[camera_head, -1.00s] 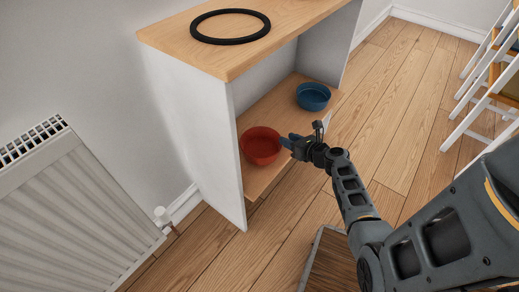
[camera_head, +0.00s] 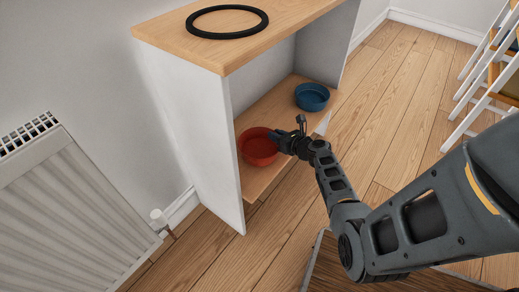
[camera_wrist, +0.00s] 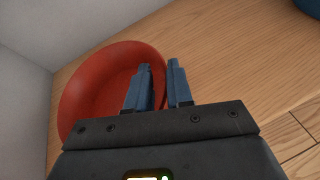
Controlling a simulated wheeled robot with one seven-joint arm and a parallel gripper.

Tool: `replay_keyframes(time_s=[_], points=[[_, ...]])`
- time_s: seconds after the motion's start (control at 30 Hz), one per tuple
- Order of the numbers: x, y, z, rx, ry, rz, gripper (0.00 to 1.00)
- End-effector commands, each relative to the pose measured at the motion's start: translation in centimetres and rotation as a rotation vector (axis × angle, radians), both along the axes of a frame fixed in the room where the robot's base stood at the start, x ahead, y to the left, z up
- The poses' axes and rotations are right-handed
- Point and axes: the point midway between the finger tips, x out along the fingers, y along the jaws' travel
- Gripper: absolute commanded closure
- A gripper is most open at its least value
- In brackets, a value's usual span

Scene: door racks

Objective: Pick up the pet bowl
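Two bowls stand on the cabinet's lower shelf, and I cannot tell which one the task means. A red bowl (camera_head: 258,148) is at the near left end, close to the side panel. A blue bowl (camera_head: 312,97) is farther back. My gripper (camera_head: 278,141) is at the red bowl's right side. In the wrist view my gripper (camera_wrist: 160,66) shows a narrow gap between its two blue fingers. The left finger overlaps the inside of the red bowl (camera_wrist: 95,85), and the right one is just outside its rim. Contact with the rim cannot be made out.
The white cabinet (camera_head: 190,125) has a wooden top with a black ring (camera_head: 227,11) on it. A radiator (camera_head: 70,215) stands at the left. A white rack or ladder (camera_head: 480,85) is at the right.

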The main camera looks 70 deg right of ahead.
Motion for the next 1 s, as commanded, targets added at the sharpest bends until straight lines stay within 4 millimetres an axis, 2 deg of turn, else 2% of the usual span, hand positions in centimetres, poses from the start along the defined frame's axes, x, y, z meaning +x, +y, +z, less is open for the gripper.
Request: replay_keyframes(time_s=[0.03,0.2,0.73,0.87,1.0], points=[[0.0,0.0,0.0,0.0,0.0,0.0,0.85],[0.0,0.0,0.0,0.001,0.001,0.0,1.0],[-0.1,0.1,0.1,0.0,0.002,0.001,1.0],[0.0,0.1,1.1,0.0,0.001,0.001,1.0],[0.0,0.1,2.8,-0.001,0.001,0.002,1.0]])
